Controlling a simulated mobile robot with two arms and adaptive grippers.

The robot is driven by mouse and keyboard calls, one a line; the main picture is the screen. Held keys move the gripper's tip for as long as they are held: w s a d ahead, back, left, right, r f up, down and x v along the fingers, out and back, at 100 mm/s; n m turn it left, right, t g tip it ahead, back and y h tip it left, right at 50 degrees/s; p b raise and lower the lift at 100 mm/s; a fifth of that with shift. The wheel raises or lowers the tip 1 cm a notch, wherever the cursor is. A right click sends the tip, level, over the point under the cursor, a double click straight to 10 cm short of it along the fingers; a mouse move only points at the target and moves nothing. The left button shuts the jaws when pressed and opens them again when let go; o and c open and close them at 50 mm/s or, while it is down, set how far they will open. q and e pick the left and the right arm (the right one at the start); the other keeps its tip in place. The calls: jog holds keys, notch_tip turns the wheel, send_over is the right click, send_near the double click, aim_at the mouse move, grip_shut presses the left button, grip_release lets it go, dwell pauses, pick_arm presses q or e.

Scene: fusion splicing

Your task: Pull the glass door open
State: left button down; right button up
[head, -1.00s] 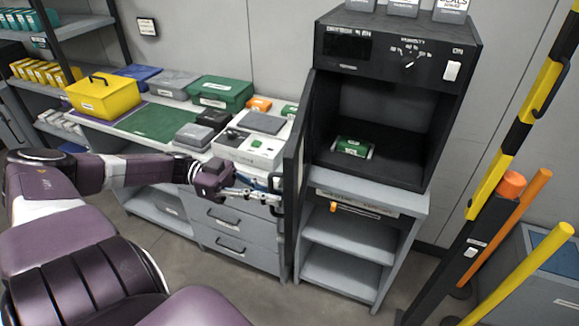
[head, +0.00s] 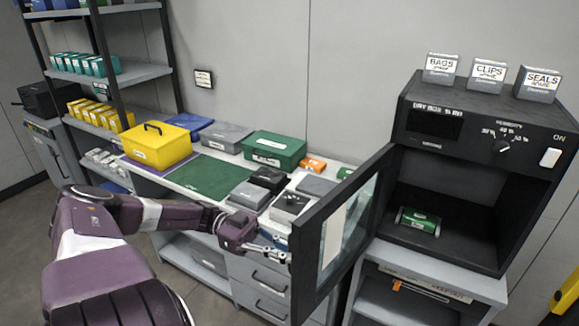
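The glass door (head: 345,225) of the black dry box (head: 480,130) stands swung out to the left on its left side, and the box's inside is exposed. A green item (head: 418,221) lies on the box floor. My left gripper (head: 284,257) is at the outer edge of the door, near its lower left. My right gripper is not in view.
A workbench left of the door holds a yellow case (head: 157,146), a green case (head: 274,150) and small boxes. Three labelled boxes, one marked CLIPS (head: 487,74), stand on the dry box. A yellow post (head: 568,296) is at the lower right.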

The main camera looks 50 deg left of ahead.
pick_arm(q)
jog(key=shift+f, duration=0.15)
jog(key=c, duration=2.3)
grip_release()
jog(key=shift+c, duration=0.2)
jog(key=shift+a, duration=0.1)
jog(key=v, duration=1.2)
